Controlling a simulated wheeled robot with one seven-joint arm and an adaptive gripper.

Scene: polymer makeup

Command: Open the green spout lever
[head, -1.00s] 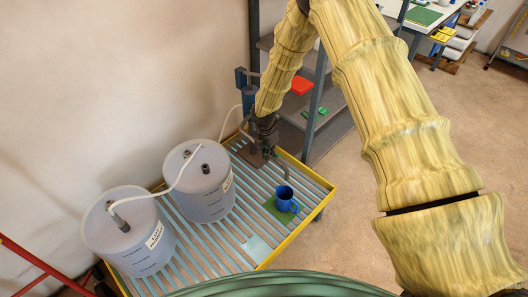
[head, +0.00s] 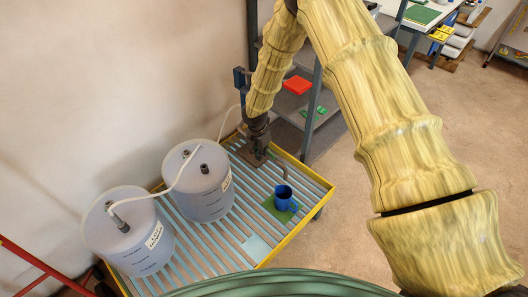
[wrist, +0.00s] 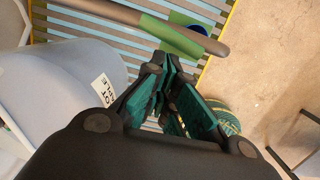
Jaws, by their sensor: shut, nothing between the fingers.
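The spout (wrist: 115,12) is a grey-brown pipe crossing the top of the wrist view. A green piece, which looks like the green lever (wrist: 168,35), lies along it near its outlet end.
Two pale drums (head: 207,190) (head: 128,235) joined by a hose stand left on a yellow-rimmed slatted platform (head: 322,205). The mug stands on a green mat (head: 270,208). Grey shelving (head: 312,118) with a red bin (head: 297,85) is close behind.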

